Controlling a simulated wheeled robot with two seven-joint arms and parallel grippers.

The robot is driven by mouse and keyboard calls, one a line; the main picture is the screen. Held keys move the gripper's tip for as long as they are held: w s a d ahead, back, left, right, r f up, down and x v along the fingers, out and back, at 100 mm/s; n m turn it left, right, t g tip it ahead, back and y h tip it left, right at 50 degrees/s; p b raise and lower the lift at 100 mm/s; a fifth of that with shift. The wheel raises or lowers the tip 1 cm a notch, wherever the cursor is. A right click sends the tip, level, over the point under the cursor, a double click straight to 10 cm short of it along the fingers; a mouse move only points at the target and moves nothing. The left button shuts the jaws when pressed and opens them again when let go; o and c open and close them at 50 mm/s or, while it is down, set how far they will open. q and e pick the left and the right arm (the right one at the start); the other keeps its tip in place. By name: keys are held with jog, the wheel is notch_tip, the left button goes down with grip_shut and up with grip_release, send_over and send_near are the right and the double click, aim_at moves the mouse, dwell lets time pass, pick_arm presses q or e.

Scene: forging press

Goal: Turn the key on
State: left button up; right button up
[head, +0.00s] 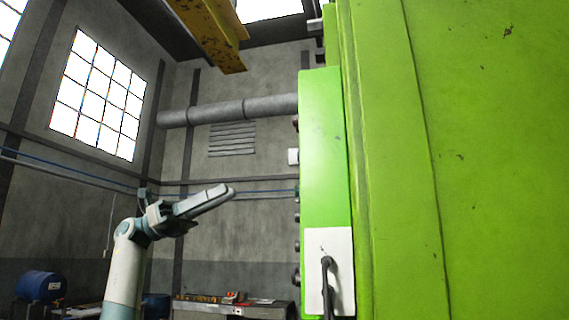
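No key can be made out. A green control box (325,150) on the press is seen from its side, and its front faces left, almost edge-on. Several small dark knobs (296,277) and a small white part (293,157) stick out from that front edge; a key among them cannot be told apart. My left gripper (228,191) is raised to the left of the box, pointing right and slightly up, with a clear gap to the knobs. It is seen side-on, so the finger spacing is unclear, and nothing shows in it. My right gripper is not in view.
The large green press body (490,160) fills the right side. A white plate with a dark cable or handle (327,265) is on the box's lower side. A low bench (235,309) and a blue barrel (40,286) stand at the back. Open air lies between my gripper and the box.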

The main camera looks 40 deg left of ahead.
pick_arm(q)
jog(key=p+x, duration=0.5)
jog(key=x, duration=1.1)
jog(key=shift+d+p, duration=0.3)
jog(key=shift+d, duration=0.05)
jog(key=shift+r, duration=0.1)
grip_shut()
